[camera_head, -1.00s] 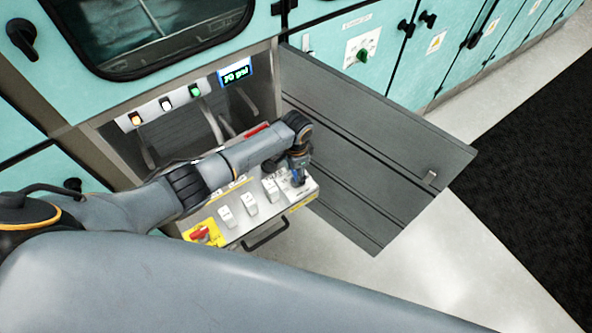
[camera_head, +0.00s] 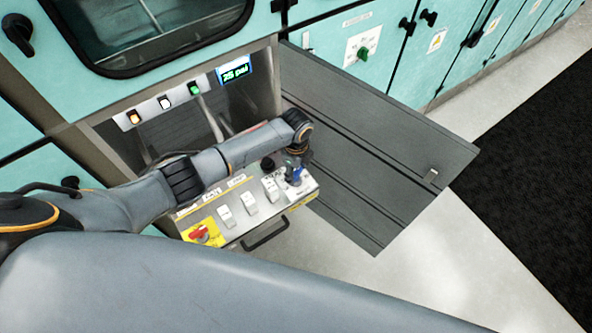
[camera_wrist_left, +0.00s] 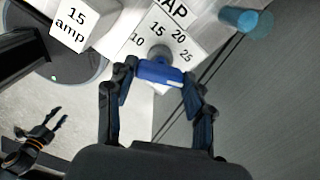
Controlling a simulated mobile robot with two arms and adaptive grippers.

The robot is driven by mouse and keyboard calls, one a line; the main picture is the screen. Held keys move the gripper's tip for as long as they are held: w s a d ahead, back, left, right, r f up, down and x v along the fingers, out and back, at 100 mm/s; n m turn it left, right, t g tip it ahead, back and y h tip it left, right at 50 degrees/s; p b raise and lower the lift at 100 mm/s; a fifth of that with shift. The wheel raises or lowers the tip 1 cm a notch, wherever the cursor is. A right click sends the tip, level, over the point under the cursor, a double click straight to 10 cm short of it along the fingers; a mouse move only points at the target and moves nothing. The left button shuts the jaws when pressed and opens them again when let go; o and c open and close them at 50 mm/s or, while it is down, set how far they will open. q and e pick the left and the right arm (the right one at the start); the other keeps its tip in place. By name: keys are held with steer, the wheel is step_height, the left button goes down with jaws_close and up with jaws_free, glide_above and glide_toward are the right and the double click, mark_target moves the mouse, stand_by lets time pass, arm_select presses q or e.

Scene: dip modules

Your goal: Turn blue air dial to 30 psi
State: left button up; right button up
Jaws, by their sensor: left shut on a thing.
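My left gripper (camera_head: 293,175) reaches down onto the right end of the control panel (camera_head: 236,239). In the left wrist view, the blue air dial (camera_wrist_left: 160,73) sits between the fingertips of this gripper (camera_wrist_left: 160,80), which is shut on it. The dial is on a white plate marked 10, 15, 20 and 25. The small display (camera_head: 235,71) above reads 25 psi in green. My right gripper (camera_wrist_left: 42,128) shows at the lower left of the wrist view, fingers apart and empty, away from the panel.
White breaker modules (camera_head: 249,204) stand along the panel left of the dial. A red knob on yellow (camera_head: 200,233) is at the panel's left end. A blue cylinder (camera_wrist_left: 240,20) is beside the dial. A grey open door (camera_head: 400,150) lies to the right.

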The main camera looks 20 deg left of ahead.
mark_target(296, 173)
arm_select(q)
steer(key=m+b, duration=0.1)
steer(key=m, duration=0.3)
steer(key=shift+s+f+m, duration=0.1)
steer(key=shift+m, duration=0.3)
stand_by(0.4)
steer(key=o, duration=1.2)
steer(key=shift+c, duration=0.2)
steer(key=shift+r, duration=0.65)
step_height(296, 173, up, 11)
steer(key=shift+f, duration=0.2)
